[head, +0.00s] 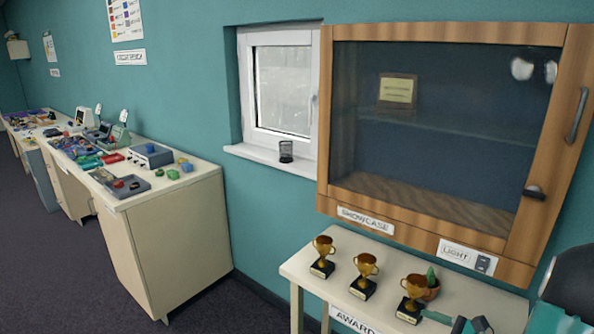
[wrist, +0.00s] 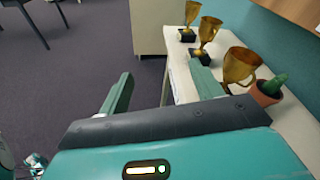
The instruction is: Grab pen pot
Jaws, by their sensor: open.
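The pen pot (head: 286,151), a small dark cup that looks empty, stands upright on the white window sill (head: 270,158) in the head view, left of the showcase. It is not seen in the wrist view. My gripper (wrist: 161,88) is open and empty in the wrist view, its two green fingers apart beside the award table. In the head view, part of my gripper (head: 458,323) shows at the bottom right, in front of the trophies and far from the pen pot.
Three gold trophies (head: 365,275) and a potted cactus (head: 432,284) stand on the award table (head: 300,268). The wooden showcase (head: 422,232) with a glass front hangs above it. A cluttered workbench (head: 180,200) stands at the left. The floor (head: 60,280) between is clear.

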